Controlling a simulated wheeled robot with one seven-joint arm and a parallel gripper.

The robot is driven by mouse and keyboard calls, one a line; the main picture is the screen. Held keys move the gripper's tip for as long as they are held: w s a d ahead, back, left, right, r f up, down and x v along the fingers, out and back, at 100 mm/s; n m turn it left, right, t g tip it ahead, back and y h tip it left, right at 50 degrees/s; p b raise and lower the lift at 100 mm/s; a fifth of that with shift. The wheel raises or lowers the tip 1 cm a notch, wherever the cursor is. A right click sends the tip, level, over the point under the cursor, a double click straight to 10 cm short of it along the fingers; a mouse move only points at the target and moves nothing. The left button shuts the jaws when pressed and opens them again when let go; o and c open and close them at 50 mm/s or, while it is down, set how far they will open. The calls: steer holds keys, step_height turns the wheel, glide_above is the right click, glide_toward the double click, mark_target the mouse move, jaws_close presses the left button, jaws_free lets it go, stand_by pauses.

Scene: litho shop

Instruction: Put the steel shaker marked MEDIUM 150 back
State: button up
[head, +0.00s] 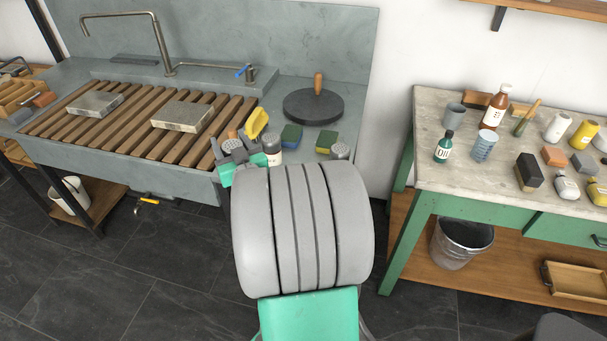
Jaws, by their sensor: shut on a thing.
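My gripper (235,150) is at the front edge of the grey stone sink counter, its dark fingers shut on a small grey thing, seemingly a steel shaker (234,145). The fingers and my arm hide most of it, and no marking on it can be read. To its right stands a shaker (272,150) with a grey top and a pale label, too small to read. Another grey shaker (340,151) with a dotted top stands further right, its lower part hidden by my arm.
A yellow object (256,123) is just behind my gripper. Stone blocks lie on the slatted rack (105,125) at left. A green-framed table (432,108) with several bottles stands at right.

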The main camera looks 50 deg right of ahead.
steer(key=s+d+r+m+g+h, duration=0.2)
steer(key=s+d+r+m+h, duration=0.15)
steer(key=s+d, duration=0.35)
steer(key=d+f+b, duration=0.2)
steer(key=d+f, duration=1)
steer(key=d, duration=0.2)
steer(key=shift+d+f+b, duration=0.15)
steer(key=shift+f+b, duration=0.1)
steer(key=shift+b, duration=0.1)
steer(key=shift+w+f+n, duration=0.1)
steer(key=shift+f+n, duration=0.05)
steer(key=shift+n, duration=0.2)
steer(key=o, duration=1.5)
steer(key=shift+o, duration=0.2)
